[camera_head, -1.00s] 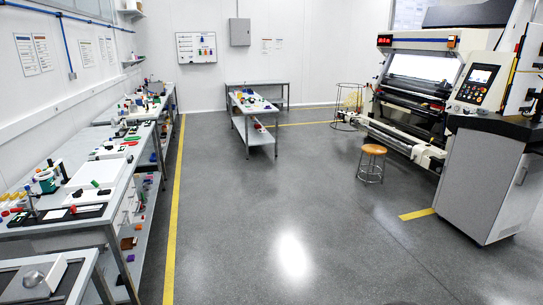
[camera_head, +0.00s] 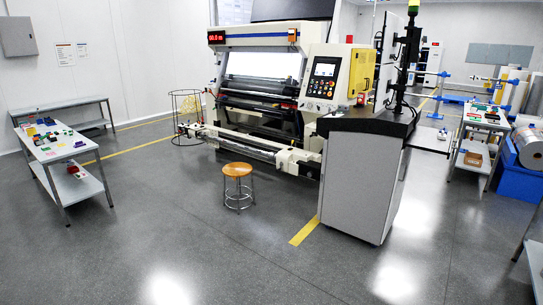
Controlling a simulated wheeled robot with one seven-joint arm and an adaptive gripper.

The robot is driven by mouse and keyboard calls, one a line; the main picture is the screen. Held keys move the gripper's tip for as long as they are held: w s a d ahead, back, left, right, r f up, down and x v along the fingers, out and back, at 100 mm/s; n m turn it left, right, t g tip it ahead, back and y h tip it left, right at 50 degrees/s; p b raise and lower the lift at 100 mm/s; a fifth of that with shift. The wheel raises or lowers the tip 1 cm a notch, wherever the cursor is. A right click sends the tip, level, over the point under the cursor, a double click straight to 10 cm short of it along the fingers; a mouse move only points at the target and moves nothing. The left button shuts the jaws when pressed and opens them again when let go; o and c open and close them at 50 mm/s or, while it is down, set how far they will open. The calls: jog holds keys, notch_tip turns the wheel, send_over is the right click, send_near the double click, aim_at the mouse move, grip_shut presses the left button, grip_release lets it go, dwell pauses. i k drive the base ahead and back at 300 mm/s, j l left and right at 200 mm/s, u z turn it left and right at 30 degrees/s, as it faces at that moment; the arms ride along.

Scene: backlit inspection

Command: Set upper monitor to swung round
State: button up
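A grey console cabinet (camera_head: 358,185) with a dark top stands right of centre, beside the large inspection machine (camera_head: 265,80). A black upright post (camera_head: 402,70) rises from the console top, with a stack light (camera_head: 413,22) at its upper end. Thin dark and pale panels beside the post appear nearly edge-on; I cannot clearly tell which is the upper monitor or how far it is turned. A separate control panel with a lit screen (camera_head: 325,71) faces forward on the machine. My gripper is not in view.
A round wooden stool (camera_head: 238,172) stands in front of the machine. A table with small parts (camera_head: 62,148) is at left, and another small table (camera_head: 484,118) is at right. The grey floor in the foreground is largely clear.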

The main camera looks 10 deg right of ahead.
aim_at(393, 28)
jog(key=i+l+z, duration=0.25)
jog(key=i, duration=0.6)
jog(key=i+j+z, duration=0.2)
jog(key=i, duration=0.65)
jog(key=i+j+z, duration=0.1)
jog(key=i+z, duration=0.15)
jog(key=i, duration=0.6)
